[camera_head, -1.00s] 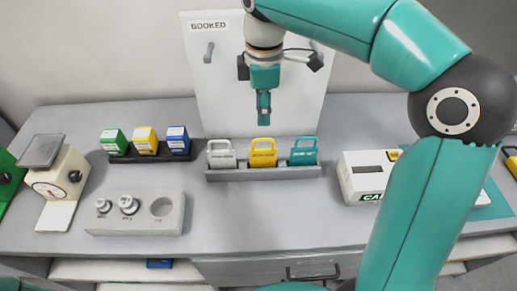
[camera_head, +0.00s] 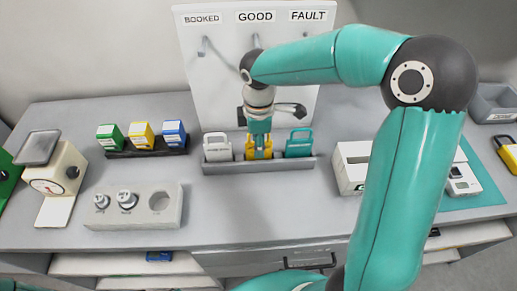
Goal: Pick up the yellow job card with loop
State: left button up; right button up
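The yellow job card with loop (camera_head: 250,153) stands in the middle of a grey rack (camera_head: 230,168), between a white card (camera_head: 217,148) and a teal card (camera_head: 299,144). My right gripper (camera_head: 259,143) points straight down at the yellow card's loop and hides much of it. Yellow shows on both sides of the fingers. I cannot tell whether the fingers are closed on the loop. The card appears still seated in the rack. My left gripper is not in view.
A white board (camera_head: 215,85) with hooks, labelled BOOKED, GOOD and FAULT, stands behind the rack. Green, yellow and blue boxes (camera_head: 142,136) sit left. A weight block (camera_head: 140,211) and dial scale (camera_head: 62,178) stand front left. A white box (camera_head: 350,168) is right.

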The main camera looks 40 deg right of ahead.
notch_tip(320, 180, down, 2)
jog(key=shift+f, duration=0.1)
grip_shut()
jog(key=shift+r, duration=0.2)
